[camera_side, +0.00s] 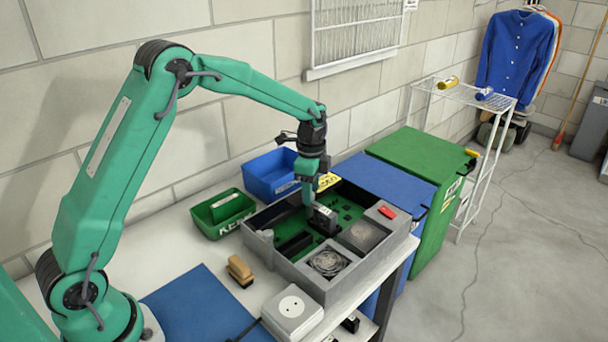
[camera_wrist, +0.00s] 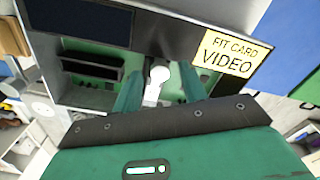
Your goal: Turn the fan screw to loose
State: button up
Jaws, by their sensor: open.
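An open grey case (camera_side: 292,268) with a green board inside stands on the bench. A round fan (camera_side: 328,262) sits in its near corner. I cannot make out the fan screw for certain in either view. My gripper (camera_side: 309,199) points down into the case, behind the fan and beside a black block (camera_side: 325,217). In the wrist view my gripper's two green fingers (camera_wrist: 160,88) are apart. A pale piece with a round head (camera_wrist: 159,75) shows between them; I cannot tell whether it touches them.
A yellow "FIT CARD VIDEO" label (camera_wrist: 226,52) is at the case's far edge. A red piece (camera_side: 387,212) lies on the case's right side. A green bin (camera_side: 222,208) and a blue bin (camera_side: 270,174) stand behind left. A brush (camera_side: 240,271) and white box (camera_side: 292,312) lie in front.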

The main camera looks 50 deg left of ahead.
grip_shut()
jog(key=shift+n, duration=0.5)
jog(key=n, duration=0.3)
jog(key=shift+n, duration=0.3)
jog(key=n, duration=0.4)
jog(key=shift+r, duration=0.1)
jog(key=n, duration=0.9)
